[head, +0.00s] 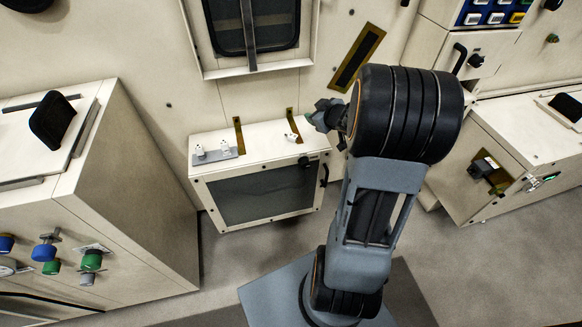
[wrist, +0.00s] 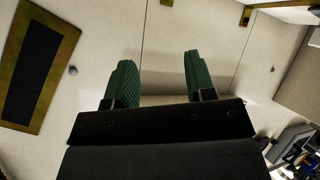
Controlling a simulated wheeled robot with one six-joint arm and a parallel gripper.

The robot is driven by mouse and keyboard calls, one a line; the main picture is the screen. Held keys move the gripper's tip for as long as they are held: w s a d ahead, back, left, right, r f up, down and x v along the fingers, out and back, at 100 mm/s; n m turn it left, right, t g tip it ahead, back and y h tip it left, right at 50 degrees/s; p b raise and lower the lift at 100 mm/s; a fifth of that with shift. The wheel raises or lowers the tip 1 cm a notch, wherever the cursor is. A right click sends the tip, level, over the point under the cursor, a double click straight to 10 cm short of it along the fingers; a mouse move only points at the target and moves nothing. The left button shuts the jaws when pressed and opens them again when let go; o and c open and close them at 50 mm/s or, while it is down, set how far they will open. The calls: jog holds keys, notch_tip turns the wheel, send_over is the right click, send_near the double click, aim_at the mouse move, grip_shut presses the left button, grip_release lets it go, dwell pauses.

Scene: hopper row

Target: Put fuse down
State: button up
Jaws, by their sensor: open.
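My gripper (head: 316,116) is open, with its green fingers to the right of and above the low white cabinet (head: 262,158) in the head view. The wrist view shows the gripper (wrist: 160,76) with nothing between its fingers. A small white piece (head: 291,137), possibly the fuse, lies on the cabinet top near its right end, just left of and below the gripper. Two similar white pieces stand on a grey plate (head: 216,157) at the left end of the top. Which one is the fuse is too small to tell.
A large beige cabinet (head: 124,190) stands at left, and another low cabinet (head: 520,152) at right. A framed dark window (head: 250,22) is on the wall behind. The middle of the low white cabinet's top is clear. A dark panel (wrist: 36,62) shows in the wrist view.

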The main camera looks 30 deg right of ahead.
jog(key=s+a+r+m+g, duration=0.2)
jog(key=s+a+g, duration=0.7)
jog(key=s+a, duration=1)
jog(key=shift+a+m, duration=0.45)
jog(key=shift+m, duration=0.75)
jog(key=shift+s+r, duration=0.1)
jog(key=shift+r, duration=0.05)
